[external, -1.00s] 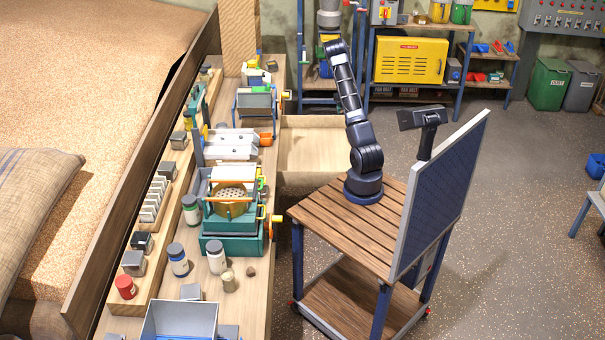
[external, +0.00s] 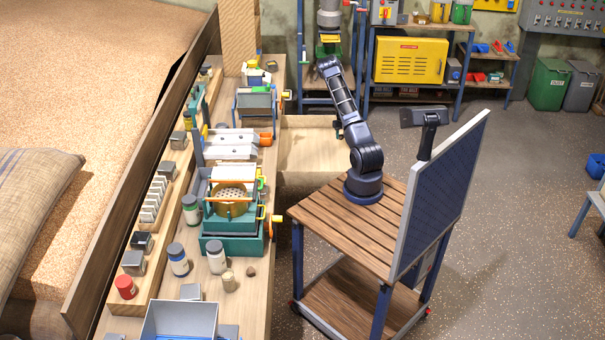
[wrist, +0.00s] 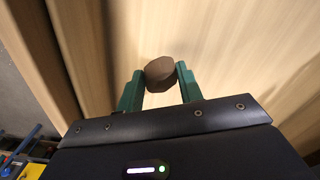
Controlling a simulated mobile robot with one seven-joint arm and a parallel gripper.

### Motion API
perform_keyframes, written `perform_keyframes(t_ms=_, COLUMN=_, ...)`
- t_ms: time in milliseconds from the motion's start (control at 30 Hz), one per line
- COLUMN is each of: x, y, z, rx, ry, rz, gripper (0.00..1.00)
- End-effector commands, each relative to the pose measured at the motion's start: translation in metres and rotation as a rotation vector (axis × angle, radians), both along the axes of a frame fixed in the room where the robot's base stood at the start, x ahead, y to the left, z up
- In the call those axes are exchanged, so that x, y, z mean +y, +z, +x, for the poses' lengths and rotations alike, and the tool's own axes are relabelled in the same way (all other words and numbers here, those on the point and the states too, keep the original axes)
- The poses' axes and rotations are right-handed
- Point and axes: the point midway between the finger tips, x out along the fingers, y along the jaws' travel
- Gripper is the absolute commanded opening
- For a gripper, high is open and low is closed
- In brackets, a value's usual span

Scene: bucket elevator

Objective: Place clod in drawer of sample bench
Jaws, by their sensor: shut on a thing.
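The clod (wrist: 161,74) is a small brown rounded lump. In the wrist view it is pinched between the green fingertips of my gripper (wrist: 159,72), which is shut on it. Pale wood lies below the clod, with wooden walls or edges at the left. In the external view the sample bench (external: 258,305) has an open, pale wooden drawer (external: 305,152) sticking out on its right side. My arm reaches up and bends over by the drawer's right end; the gripper is mostly hidden there and I cannot make out the clod.
A sieve unit with a green base (external: 232,246), jars (external: 216,258) and a metal tray (external: 180,320) crowd the bench. A small brown lump (external: 250,271) lies near its front edge. A shelf with a yellow box (external: 411,60) stands behind my arm.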

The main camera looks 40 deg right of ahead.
Motion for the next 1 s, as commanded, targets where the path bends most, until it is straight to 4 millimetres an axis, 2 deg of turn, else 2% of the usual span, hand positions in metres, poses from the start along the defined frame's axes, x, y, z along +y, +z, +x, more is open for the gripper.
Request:
perform_keyframes(t_ms=33, x=0.000, y=-0.012, z=-0.001, rx=0.004, ry=0.000, rz=0.002, gripper=0.14)
perform_keyframes(t_ms=133, x=0.000, y=-0.028, z=-0.001, rx=0.002, ry=0.000, rz=0.001, gripper=0.14)
perform_keyframes(t_ms=467, x=0.000, y=-0.051, z=0.000, rx=0.001, ry=0.000, rz=0.000, gripper=0.14)
perform_keyframes(t_ms=700, x=0.000, y=-0.079, z=0.000, rx=0.001, ry=0.000, rz=0.001, gripper=0.14)
perform_keyframes(t_ms=1000, x=0.000, y=-0.080, z=0.000, rx=0.000, ry=0.000, rz=0.001, gripper=0.14)
